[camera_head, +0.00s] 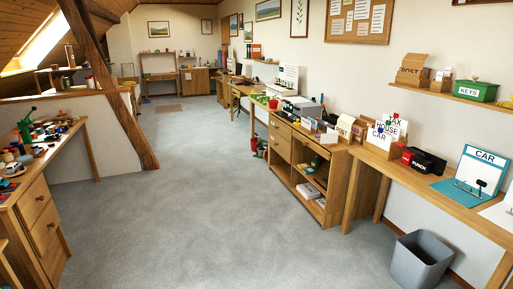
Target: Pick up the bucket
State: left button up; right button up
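A grey open-topped bucket-like bin (418,264) stands upright on the carpet at the lower right, in front of the right-hand table. Its lower edge is cut off by the picture's bottom. The inside I can see looks empty. A small red object (254,143) is on the floor beside the far end of the wooden cabinet; it is too small to tell what it is. Neither of my grippers shows in the head view.
The right-hand table (449,203) stands over and behind the bin. An open-shelved wooden cabinet (297,155) is farther along the right wall. A drawer bench (42,216) is at left, behind it a slanted timber post (128,125). Grey carpet (200,200) between is clear.

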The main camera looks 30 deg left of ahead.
aim_at(254, 140)
jog(key=i+j+u, duration=0.35)
jog(key=i+j, duration=0.15)
jog(key=i+j+u, duration=0.3)
jog(key=i, duration=0.25)
jog(key=i+j+u, duration=0.2)
jog(key=i+u, duration=0.15)
jog(key=i, duration=0.2)
jog(key=i+u, duration=0.3)
jog(key=i, duration=0.3)
jog(key=i+j, duration=0.1)
jog(key=i, duration=2.05)
jog(key=i+j+z, duration=0.15)
jog(key=i+z, duration=0.25)
jog(key=i, duration=0.2)
jog(key=i+j+z, duration=0.35)
jog(key=i, duration=0.25)
jog(key=i+j+z, duration=0.55)
jog(key=i+j, duration=0.35)
jog(key=i+j+z, duration=0.15)
jog(key=i+j, duration=0.3)
jog(key=i+j+z, duration=0.1)
jog(key=i+j, duration=0.35)
jog(key=j, duration=0.2)
